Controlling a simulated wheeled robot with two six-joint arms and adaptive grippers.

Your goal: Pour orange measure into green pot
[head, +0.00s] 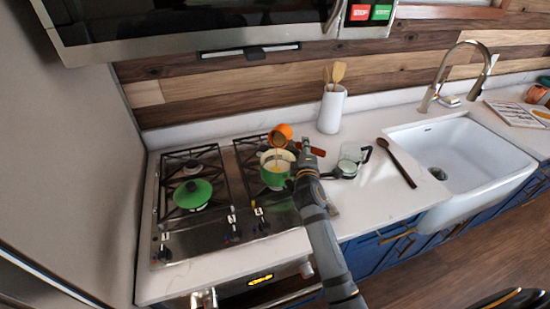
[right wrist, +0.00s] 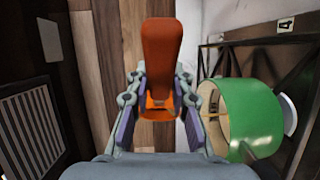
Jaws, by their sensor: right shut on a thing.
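The orange measure (head: 284,130) is tipped over the green pot (head: 273,178) on the right side of the stove. A thin brownish stream runs from its rim into the pot, where pale yellowish contents show. My right gripper (head: 301,158) is beside the pot and shut on the measure. In the right wrist view the fingers close around the orange handle (right wrist: 161,55), and the green pot (right wrist: 258,118) is to their right. The far side of the measure's cup is mostly hidden there. My left gripper is in neither view.
A green lid (head: 193,194) sits over the left burners. Right of the pot are a clear glass jug (head: 350,157) and a dark spoon (head: 398,163). A white utensil crock (head: 331,109) stands behind, near the wall. The white sink (head: 469,152) is further right.

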